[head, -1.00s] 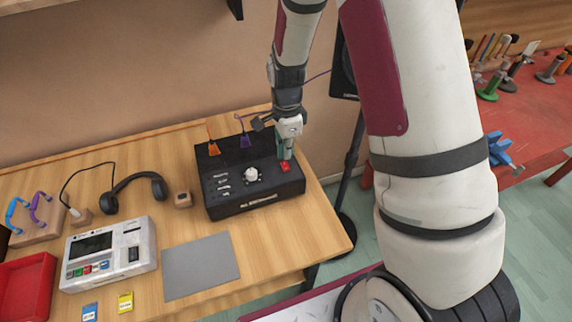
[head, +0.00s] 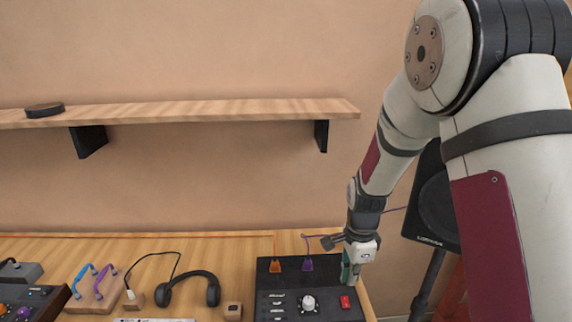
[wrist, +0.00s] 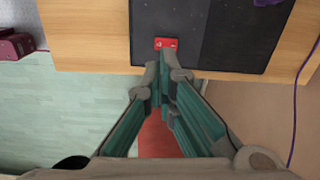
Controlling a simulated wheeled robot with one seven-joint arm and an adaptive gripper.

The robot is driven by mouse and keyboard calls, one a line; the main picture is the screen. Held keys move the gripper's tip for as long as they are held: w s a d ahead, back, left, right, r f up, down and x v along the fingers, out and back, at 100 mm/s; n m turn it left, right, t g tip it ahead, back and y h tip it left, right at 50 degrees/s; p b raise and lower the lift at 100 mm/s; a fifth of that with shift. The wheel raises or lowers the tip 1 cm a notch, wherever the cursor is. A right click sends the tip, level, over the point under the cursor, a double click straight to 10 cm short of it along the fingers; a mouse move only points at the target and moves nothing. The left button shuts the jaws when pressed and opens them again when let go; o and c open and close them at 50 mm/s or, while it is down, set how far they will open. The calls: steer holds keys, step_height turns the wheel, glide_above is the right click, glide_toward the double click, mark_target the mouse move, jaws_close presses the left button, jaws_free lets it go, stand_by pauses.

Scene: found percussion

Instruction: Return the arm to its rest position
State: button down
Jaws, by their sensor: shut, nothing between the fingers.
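My gripper (head: 350,272) is shut and empty, pointing down at the right rear part of a black control box (head: 328,284). The box has a red button (head: 346,302), a white knob (head: 308,303) and several small switches. In the head view the red button shows just below my fingertips. In the wrist view the shut fingers (wrist: 164,78) point toward the red button (wrist: 165,43) at the box's edge. I cannot tell how far they are above the box. My arm reaches down from the upper right of the head view.
A wooden wall shelf (head: 200,112) holding a dark disc (head: 44,110) is above the table. A black speaker (head: 432,205) stands right of my forearm. Headphones (head: 190,287) and a small wooden block (head: 232,311) lie left of the box.

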steer(key=s+r+n+t, duration=0.2)
steer(key=s+r+n, duration=0.45)
steer(key=r, duration=0.55)
steer(key=s+r+n+t, duration=0.2)
steer(key=s+r+n, duration=0.4)
steer(key=r, duration=0.6)
steer(key=s+r+n+t, duration=0.1)
steer(key=s+r+n, duration=0.2)
steer(key=s, duration=0.7)
steer(key=shift+s+n, duration=0.4)
steer(key=shift+n, duration=0.45)
steer(key=shift+r, duration=0.1)
